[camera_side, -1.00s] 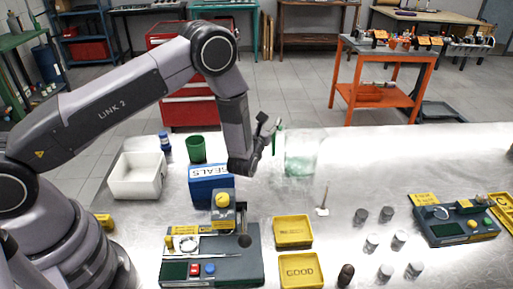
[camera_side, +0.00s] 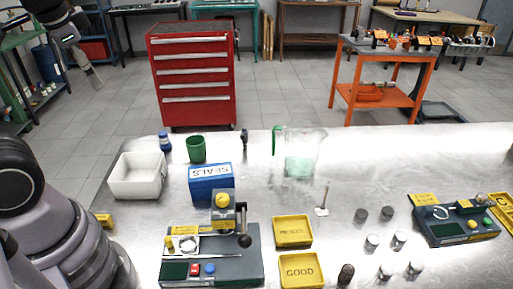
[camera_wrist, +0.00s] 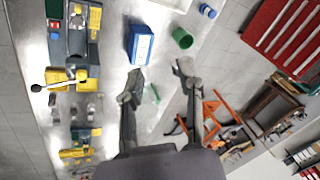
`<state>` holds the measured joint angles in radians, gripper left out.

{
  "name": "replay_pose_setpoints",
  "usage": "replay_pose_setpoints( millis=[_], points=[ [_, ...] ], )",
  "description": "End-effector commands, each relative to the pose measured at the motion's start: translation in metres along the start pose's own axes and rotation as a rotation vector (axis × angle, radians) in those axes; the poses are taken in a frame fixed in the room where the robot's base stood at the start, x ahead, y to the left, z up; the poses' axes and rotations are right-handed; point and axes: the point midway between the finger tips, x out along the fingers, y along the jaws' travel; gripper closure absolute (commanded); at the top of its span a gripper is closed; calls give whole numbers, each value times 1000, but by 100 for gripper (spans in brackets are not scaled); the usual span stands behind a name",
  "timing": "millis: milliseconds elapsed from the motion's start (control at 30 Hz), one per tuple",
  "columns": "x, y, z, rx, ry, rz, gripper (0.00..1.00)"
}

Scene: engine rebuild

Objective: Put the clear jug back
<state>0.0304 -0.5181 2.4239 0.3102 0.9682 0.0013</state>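The clear jug (camera_side: 303,155) stands upright on the metal bench near its back edge. It has a green handle (camera_side: 276,141) on its left side and pale green liquid at the bottom. In the wrist view a small green piece, probably the handle (camera_wrist: 154,94), shows far off between the fingers; the clear body is hard to make out. My gripper (camera_side: 92,76) is raised at the upper left of the side view, well away from the jug. In the wrist view its fingers (camera_wrist: 159,70) are spread apart with nothing held.
The blue SEALS box (camera_side: 211,185), green cup (camera_side: 196,149) and white bin (camera_side: 138,176) stand left of the jug. Yellow trays (camera_side: 293,231), a press fixture (camera_side: 212,262) and several metal cylinders lie in front. The bench right of the jug is clear.

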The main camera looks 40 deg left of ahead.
Motion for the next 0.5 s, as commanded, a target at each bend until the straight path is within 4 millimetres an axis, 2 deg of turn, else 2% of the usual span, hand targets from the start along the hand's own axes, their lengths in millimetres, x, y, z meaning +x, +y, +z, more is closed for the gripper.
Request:
replay_pose_setpoints(
  millis=[100,200,500],
  points=[
    [-16,25,12,-145,136,130,65],
    [-24,37,15,-208,197,195,65],
    [-27,42,16,-235,219,225,65]
  ],
)
